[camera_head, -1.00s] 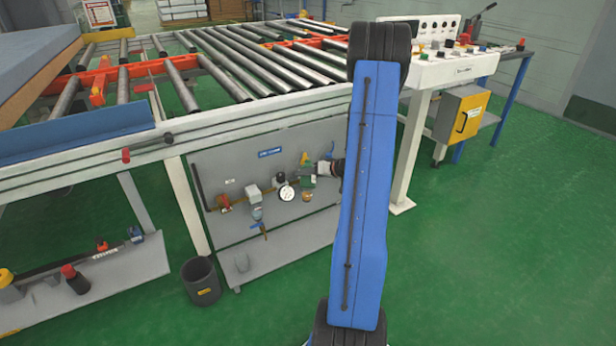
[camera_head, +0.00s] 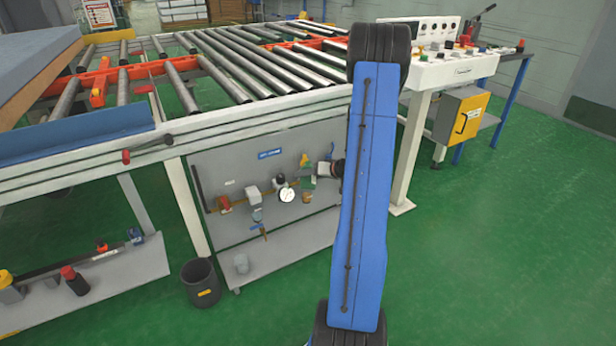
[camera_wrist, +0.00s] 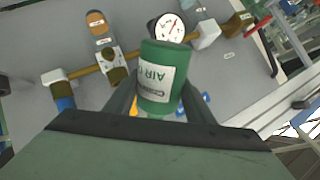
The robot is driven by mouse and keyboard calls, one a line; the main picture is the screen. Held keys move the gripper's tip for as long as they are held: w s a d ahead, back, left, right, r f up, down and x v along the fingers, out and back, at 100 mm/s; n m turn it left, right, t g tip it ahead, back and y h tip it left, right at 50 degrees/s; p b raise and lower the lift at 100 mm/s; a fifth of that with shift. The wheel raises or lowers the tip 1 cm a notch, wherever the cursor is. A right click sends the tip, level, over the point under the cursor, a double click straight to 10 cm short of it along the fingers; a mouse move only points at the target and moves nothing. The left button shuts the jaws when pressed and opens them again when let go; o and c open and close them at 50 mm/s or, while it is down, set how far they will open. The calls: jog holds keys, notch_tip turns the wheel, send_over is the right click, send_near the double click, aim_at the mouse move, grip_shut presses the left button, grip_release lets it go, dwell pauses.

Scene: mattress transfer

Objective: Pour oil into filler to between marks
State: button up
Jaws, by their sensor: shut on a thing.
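My gripper (camera_wrist: 160,98) is shut on a green bottle (camera_wrist: 158,62) with a white label beginning "AIR"; dark fingers flank it. In the head view the bottle (camera_head: 308,172) is in front of the panel's right part, and my blue arm hides much of the gripper (camera_head: 325,170). The likely filler is a grey block (camera_wrist: 108,58) with a brass top on the brass pipe. Its amber bowl (camera_wrist: 97,22) shows beside it and also in the head view (camera_head: 307,197). The bottle appears apart from the block in the wrist view. The marks and oil level are too small to read.
A round gauge (camera_head: 287,195), a white-topped filter (camera_head: 254,198) and a red valve (camera_head: 224,203) sit along the pipe on the grey panel (camera_head: 220,175). A dark bin (camera_head: 201,283) stands on the floor. Roller conveyor is above; green floor is free at right.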

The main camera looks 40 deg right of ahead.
jog(key=shift+w+d+r+m+g+y, duration=0.15)
jog(key=shift+r+m+g+y, duration=0.2)
jog(key=shift+r, duration=0.2)
jog(key=shift+w+d+r+m+g+y, duration=0.15)
jog(key=shift+r+m+g+y, duration=0.1)
jog(key=shift+r+g, duration=0.25)
dwell(2.9)
jog(key=shift+a, duration=0.1)
dwell(0.9)
jog(key=shift+a+f+n+t, duration=0.5)
jog(key=shift+f+t, duration=0.05)
jog(key=shift+f, duration=0.05)
jog(key=shift+a+f+n+t+h, duration=0.2)
jog(key=shift+f+n+t+h, duration=0.1)
jog(key=shift+f+n, duration=0.15)
jog(key=shift+s+f+n+t+h, duration=0.1)
jog(key=shift+f+n+t+h, duration=0.3)
jog(key=shift+f+t, duration=0.3)
jog(key=shift+s+d+f+t+h, duration=0.3)
jog(key=shift+f+t+h, duration=0.1)
jog(key=shift+f+t, duration=0.1)
jog(key=shift+d, duration=0.1)
jog(key=shift+n+t, duration=0.25)
jog(key=shift+t, duration=0.05)
